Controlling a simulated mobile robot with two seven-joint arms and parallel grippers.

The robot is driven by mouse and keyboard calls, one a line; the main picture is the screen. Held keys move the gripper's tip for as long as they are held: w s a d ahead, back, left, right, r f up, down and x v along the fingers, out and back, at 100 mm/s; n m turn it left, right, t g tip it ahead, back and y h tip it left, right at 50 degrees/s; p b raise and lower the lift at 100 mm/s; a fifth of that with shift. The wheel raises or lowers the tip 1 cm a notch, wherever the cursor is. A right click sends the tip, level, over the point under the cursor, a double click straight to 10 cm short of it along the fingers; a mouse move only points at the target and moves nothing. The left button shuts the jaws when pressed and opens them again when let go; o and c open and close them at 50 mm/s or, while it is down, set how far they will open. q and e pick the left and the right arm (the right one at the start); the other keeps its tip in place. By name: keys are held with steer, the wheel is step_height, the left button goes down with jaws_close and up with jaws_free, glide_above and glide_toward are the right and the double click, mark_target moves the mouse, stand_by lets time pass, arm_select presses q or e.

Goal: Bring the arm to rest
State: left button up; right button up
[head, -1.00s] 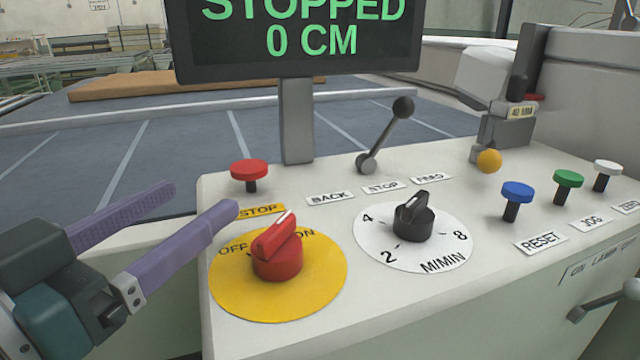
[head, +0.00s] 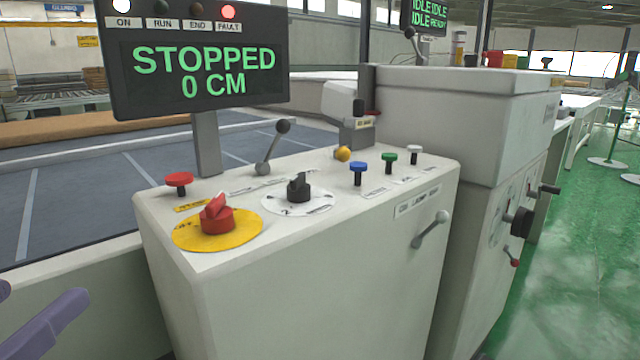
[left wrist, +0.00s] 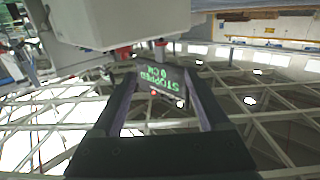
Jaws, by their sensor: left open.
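My left gripper (head: 40,297) has purple fingers and shows only partly at the lower left edge of the head view. It is open and empty, apart from the console (head: 320,270) and its controls. In the left wrist view the two fingers (left wrist: 160,80) stand apart with nothing between them. Behind them is the display (left wrist: 160,84), which looks upside down. The red rotary knob (head: 217,216) sits on a yellow disc at the console's left end. The display in the head view (head: 200,75) reads "STOPPED 0 CM". My right gripper is not in view.
The console top holds a red button (head: 178,181), a lever (head: 271,148), a black dial (head: 299,188) and blue, green and white buttons. A taller cabinet (head: 465,120) with side knobs stands to its right. Green floor (head: 580,260) is open at the far right.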

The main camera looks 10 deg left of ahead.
arm_select(q)
steer(key=s+d+r+m+g+p, duration=0.1)
steer(key=s+d+r+g+p, duration=0.15)
steer(key=r+g+p, duration=0.4)
steer(key=s+d+r+m+g+h+p, duration=0.1)
steer(key=s+r+g+p, duration=0.2)
steer(key=p, duration=0.6)
steer(key=s+d+r+m+g+p, duration=0.1)
steer(key=s+d+r+g+p, duration=0.15)
steer(key=s+g+p, duration=0.35)
step_height(320, 180, up, 36)
steer(key=w+t+p, duration=0.1)
steer(key=w+p, duration=0.1)
steer(key=p, duration=3.5)
steer(key=shift+f+t, duration=0.2)
steer(key=shift+t, duration=0.15)
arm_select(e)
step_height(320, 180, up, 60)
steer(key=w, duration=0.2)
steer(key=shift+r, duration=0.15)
arm_select(q)
steer(key=shift+w+a, duration=0.1)
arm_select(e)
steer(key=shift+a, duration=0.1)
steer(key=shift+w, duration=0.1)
